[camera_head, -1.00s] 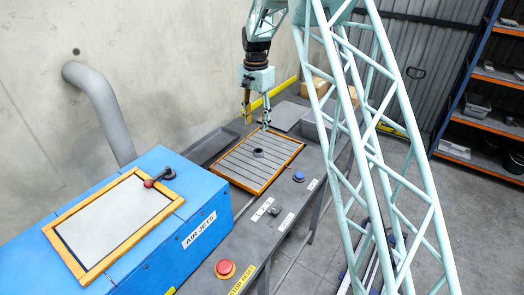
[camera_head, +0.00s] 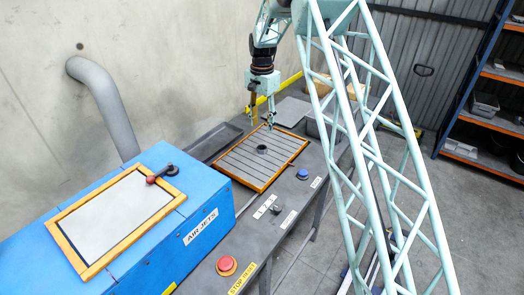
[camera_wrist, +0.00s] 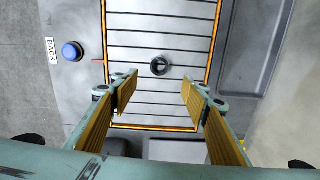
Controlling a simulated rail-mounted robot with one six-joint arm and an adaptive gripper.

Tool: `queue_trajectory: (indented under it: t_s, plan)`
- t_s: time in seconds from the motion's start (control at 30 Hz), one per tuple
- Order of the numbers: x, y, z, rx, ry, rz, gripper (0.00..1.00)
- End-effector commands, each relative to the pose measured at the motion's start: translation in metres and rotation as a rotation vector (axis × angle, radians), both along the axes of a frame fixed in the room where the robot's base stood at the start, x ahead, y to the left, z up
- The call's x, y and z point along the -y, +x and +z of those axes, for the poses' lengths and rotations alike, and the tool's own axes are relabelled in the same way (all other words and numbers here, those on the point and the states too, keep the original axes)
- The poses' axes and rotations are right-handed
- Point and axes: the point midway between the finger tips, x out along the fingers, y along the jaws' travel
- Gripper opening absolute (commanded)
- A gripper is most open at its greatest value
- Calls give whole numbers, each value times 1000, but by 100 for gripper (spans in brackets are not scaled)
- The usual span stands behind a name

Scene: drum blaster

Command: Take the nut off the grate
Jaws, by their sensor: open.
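The nut (camera_head: 262,149) is a small dark grey ring lying on the slatted grate (camera_head: 240,160), near its middle. The grate has an orange-yellow frame and is set in the grey bench. In the wrist view the nut (camera_wrist: 160,67) shows on the grate (camera_wrist: 140,40), ahead of the fingertips and roughly midway between them. My gripper (camera_head: 261,124) is open and empty, above the far end of the grate. Its yellow-padded fingers are spread wide in the wrist view (camera_wrist: 160,84), with the nut apart from both.
A blue air-jet cabinet (camera_head: 160,215) with a framed lid panel and dark handle (camera_head: 162,174) stands at the near left. A blue button (camera_head: 303,174) and a red stop button (camera_head: 227,265) sit on the bench front. A grey tray (camera_head: 215,141) lies left of the grate.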

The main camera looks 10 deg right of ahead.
Motion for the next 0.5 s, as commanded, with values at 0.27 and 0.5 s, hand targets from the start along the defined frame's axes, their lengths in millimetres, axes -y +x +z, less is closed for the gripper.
queue_trajectory:
  t_s: [0.27,0.5]
  plan:
    - [0,-1,-37,-2,0,0,42]
    - [0,0,-63,-1,-1,0,42]
